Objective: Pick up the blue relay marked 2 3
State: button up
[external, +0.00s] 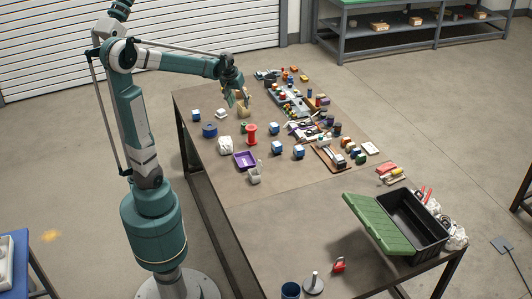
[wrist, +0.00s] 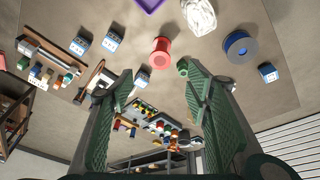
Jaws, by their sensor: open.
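Several blue relays with pale labelled faces lie on the table; their markings are too small to read. In the external view one relay (external: 196,116) stands alone at the left, another (external: 276,128) is right of the red spool, and two more (external: 277,149) (external: 299,151) sit nearer the camera. The wrist view shows a pair (wrist: 80,45) (wrist: 112,41), one relay (wrist: 142,75) close to the left finger's tip in the picture, and one (wrist: 268,72) at the right. My gripper (external: 238,98) is open and empty above the table's far part; its fingers (wrist: 157,78) are spread.
A red spool (external: 251,133), blue roll (external: 209,130), crumpled white item (external: 225,146) and purple tray (external: 245,160) lie among the relays. Crowded small parts (external: 290,98) fill the table's right side. A green-lidded toolbox (external: 412,220) stands at the near end. The table's middle is mostly bare.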

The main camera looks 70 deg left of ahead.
jog(key=a+f+n, duration=0.2)
jog(key=a+f, duration=0.1)
jog(key=a, duration=0.9)
jog(key=n+g+h+p, duration=0.2)
jog(key=n+g, duration=0.1)
jog(key=n, duration=0.3)
send_over(196, 112)
jog(key=f, duration=1.6)
jog(key=shift+w+f, duration=0.2)
jog(key=shift+f, duration=0.2)
jog(key=shift+s+a+f, duration=0.15)
jog(key=shift+s, duration=0.05)
jog(key=shift+f, duration=0.1)
jog(key=shift+f, duration=1.2)
jog(key=shift+f, duration=0.1)
